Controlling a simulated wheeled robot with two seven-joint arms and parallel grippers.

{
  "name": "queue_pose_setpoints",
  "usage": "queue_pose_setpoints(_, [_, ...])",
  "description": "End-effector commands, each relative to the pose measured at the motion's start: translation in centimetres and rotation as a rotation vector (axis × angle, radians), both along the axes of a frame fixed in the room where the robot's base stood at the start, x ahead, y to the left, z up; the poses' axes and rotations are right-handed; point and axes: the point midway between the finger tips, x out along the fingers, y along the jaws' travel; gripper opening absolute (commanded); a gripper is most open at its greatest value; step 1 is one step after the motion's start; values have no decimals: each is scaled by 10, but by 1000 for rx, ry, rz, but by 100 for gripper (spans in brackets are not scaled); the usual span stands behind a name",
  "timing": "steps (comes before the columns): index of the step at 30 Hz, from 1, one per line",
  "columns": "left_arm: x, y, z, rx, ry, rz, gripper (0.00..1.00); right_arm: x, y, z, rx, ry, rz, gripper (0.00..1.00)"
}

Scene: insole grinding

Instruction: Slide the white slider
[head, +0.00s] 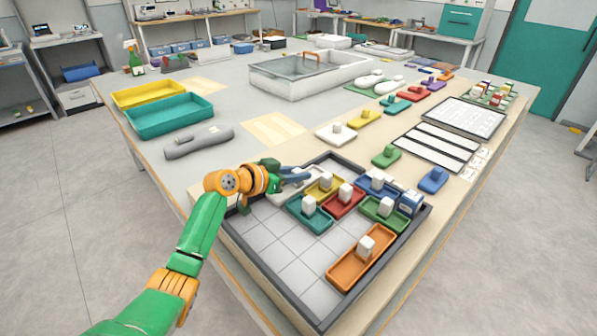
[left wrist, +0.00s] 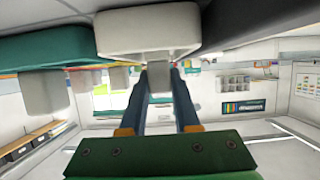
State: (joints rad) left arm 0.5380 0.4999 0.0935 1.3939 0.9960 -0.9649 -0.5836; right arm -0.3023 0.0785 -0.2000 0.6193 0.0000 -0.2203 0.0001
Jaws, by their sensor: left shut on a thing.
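The white slider (head: 287,192) lies in the far left part of the dark-framed tray (head: 262,279), partly hidden behind my left gripper. In the left wrist view the white slider (left wrist: 150,28) shows as a pale rounded body with a grey-white knob (left wrist: 159,78). My left gripper (head: 303,176) reaches in from the left, low over the tray. In the left wrist view its dark fingers (left wrist: 162,85) stand on both sides of the knob, shut on it. My right gripper is not in view.
Yellow (head: 325,184), teal (head: 310,213), red (head: 343,201), blue (head: 377,185), green (head: 384,210) and orange (head: 362,262) sliders share the tray. The teal one is close to the white slider. The tray's near left grid is bare. A separate white piece (head: 336,135) lies beyond the tray.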

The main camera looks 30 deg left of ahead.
Motion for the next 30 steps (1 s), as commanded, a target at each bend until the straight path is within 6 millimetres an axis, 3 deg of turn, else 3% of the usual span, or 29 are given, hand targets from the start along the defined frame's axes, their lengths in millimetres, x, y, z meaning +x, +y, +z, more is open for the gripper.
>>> queue_pose_setpoints(7, [1, 0, 5, -4, -12, 3, 0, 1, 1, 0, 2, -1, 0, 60])
queue_pose_setpoints(8, [1, 0, 5, -4, -12, 2, 38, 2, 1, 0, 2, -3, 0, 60])
queue_pose_setpoints(10, [1, 0, 5, -4, -11, 2, 57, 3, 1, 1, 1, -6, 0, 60])
queue_pose_setpoints(11, [1, 0, 4, -4, -11, 2, 60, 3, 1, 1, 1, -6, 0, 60])
queue_pose_setpoints(20, [-2, 2, 5, -3, -11, 3, 60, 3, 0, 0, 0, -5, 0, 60])
queue_pose_setpoints(30, [-56, 21, 26, -2, -13, 3, 60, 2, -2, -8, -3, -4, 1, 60])
